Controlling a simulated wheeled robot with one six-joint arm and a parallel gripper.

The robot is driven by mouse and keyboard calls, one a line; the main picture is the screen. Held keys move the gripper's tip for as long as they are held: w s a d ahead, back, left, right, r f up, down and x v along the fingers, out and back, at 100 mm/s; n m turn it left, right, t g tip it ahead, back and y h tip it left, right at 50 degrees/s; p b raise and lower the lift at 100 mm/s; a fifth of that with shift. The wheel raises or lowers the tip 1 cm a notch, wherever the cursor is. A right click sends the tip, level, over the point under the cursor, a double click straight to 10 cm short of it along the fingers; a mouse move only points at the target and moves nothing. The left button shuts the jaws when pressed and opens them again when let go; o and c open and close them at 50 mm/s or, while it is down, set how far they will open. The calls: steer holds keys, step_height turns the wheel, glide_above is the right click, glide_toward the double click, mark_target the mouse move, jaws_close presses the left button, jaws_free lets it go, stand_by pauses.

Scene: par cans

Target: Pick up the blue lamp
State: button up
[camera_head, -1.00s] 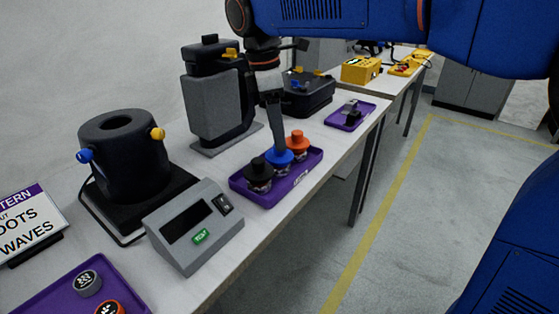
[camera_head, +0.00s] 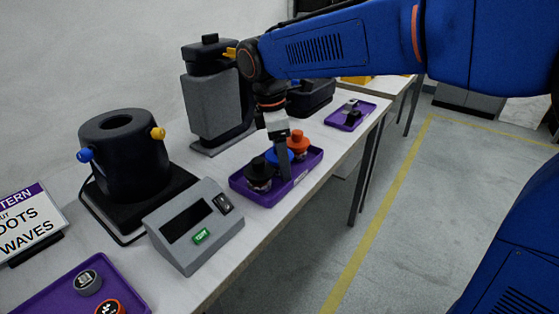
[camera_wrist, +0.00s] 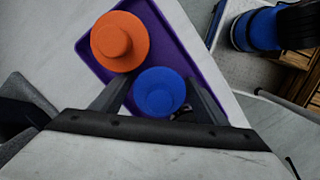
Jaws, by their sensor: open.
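The blue lamp (camera_wrist: 160,91) stands in a purple tray (camera_wrist: 186,38), and its round blue top lies between my gripper's two fingers in the wrist view. My gripper (camera_wrist: 163,97) is open, with one finger on each side of the blue lamp; I cannot tell whether either finger touches it. In the head view my gripper (camera_head: 280,165) reaches down at the tray and partly hides the blue lamp (camera_head: 291,155). An orange lamp (camera_head: 298,142) stands behind it and a black lamp (camera_head: 259,172) in front, both in the same tray.
A grey box with a display (camera_head: 193,228) stands to the left of the tray. A dark round device (camera_head: 122,165) and a tall grey machine (camera_head: 213,105) stand farther left and back. Another purple tray (camera_head: 62,296) is at the lower left. The table's right edge is close.

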steer(key=c, duration=1)
step_height(320, 180, up, 10)
steer(key=shift+r, duration=0.1)
